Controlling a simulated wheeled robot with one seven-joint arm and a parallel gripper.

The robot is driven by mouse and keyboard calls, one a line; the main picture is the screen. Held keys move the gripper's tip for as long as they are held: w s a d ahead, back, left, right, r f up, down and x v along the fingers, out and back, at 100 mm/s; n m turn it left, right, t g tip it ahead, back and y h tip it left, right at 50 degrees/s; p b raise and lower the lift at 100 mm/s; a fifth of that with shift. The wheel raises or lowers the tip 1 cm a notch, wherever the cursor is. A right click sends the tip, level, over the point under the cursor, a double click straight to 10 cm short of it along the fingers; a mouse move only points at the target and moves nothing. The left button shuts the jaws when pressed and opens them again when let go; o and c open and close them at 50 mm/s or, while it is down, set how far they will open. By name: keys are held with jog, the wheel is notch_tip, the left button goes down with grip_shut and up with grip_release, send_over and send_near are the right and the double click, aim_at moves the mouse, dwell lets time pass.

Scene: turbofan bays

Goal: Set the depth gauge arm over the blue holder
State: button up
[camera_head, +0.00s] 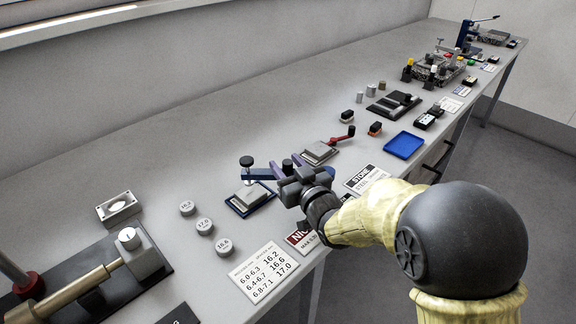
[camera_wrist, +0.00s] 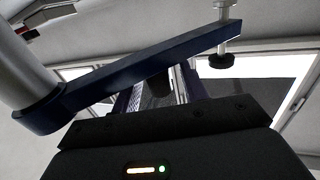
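The blue holder (camera_head: 238,210) is a low dark blue tray bearing a grey block, left of my gripper on the bench. The blue depth gauge arm (camera_head: 262,174) is a bar with a black-knobbed spindle at its left end, which shows at the far edge of the holder. In the wrist view the arm (camera_wrist: 150,62) runs from a grey post at left to a spindle with a black foot at right. My gripper (camera_head: 300,181) is by the right part of the arm; its fingers are mostly hidden, and contact cannot be told.
A red-armed holder (camera_head: 320,152) stands just beyond my gripper, with a blue tray (camera_head: 404,146) to its right. Round weights (camera_head: 204,226) and a printed size card (camera_head: 264,272) lie to the left and front. The bench is clear behind the holder.

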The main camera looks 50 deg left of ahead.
jog(key=shift+d, duration=0.1)
jog(key=b+v, duration=0.1)
jog(key=v, duration=1.6)
jog(key=shift+d, duration=0.1)
jog(key=w+d+f+m+t+h, duration=0.2)
jog(key=w+d+f+m+h, duration=0.2)
jog(key=w+d+h, duration=0.5)
jog(key=w+d+f+m+t+h, duration=0.35)
jog(key=w+d, duration=0.25)
jog(key=d, duration=0.8)
jog(key=s+d+f+m+g+h, duration=0.2)
jog(key=s+d+m+g+h, duration=0.15)
jog(key=d, duration=0.65)
jog(key=s+d+f+m+g+h, duration=0.25)
jog(key=s+d+m, duration=0.25)
jog(key=d, duration=0.6)
notch_tip(320, 180, up, 21)
jog(key=p, duration=1.9)
jog(key=shift+s+f+g+y+p, duration=0.15)
jog(key=shift+f+g+y+p, duration=0.1)
jog(key=shift+g+y+p, duration=0.15)
